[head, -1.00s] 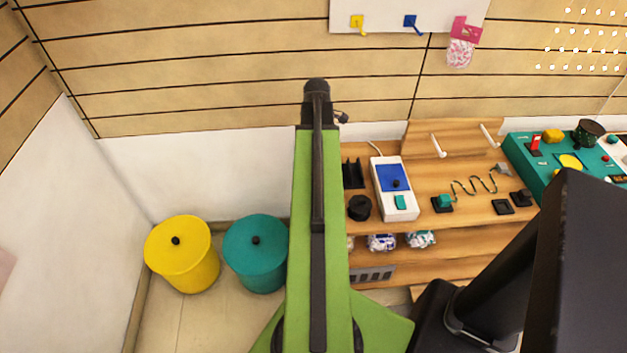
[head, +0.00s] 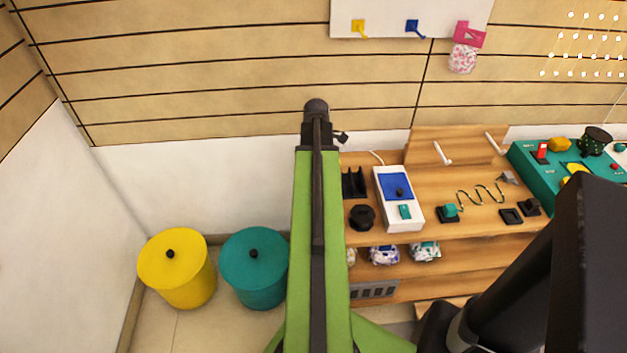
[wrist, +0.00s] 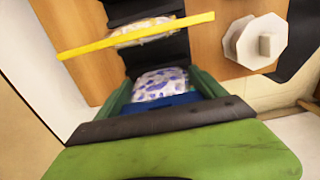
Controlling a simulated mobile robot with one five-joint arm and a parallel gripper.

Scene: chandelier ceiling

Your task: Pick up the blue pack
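In the wrist view a white pack with blue-purple spots (wrist: 160,83) lies against a black strip, just beyond the green and black parts of my gripper (wrist: 165,96). A flat blue patch shows just below it, between two green side pieces. In the head view a pack with blue-purple marks (head: 384,254) sits on the lower shelf, right of my arm. I cannot tell whether it is the same pack. My fingertips are not clear in the wrist view and are hidden in the head view, so their opening cannot be told.
A yellow bar (wrist: 136,36) crosses above the pack, with another pack behind it. A white octagonal knob (wrist: 256,42) is at right. The wooden shelf unit (head: 463,248) carries a teal-marked pack (head: 425,251). Yellow (head: 178,275) and teal (head: 254,275) bins stand left.

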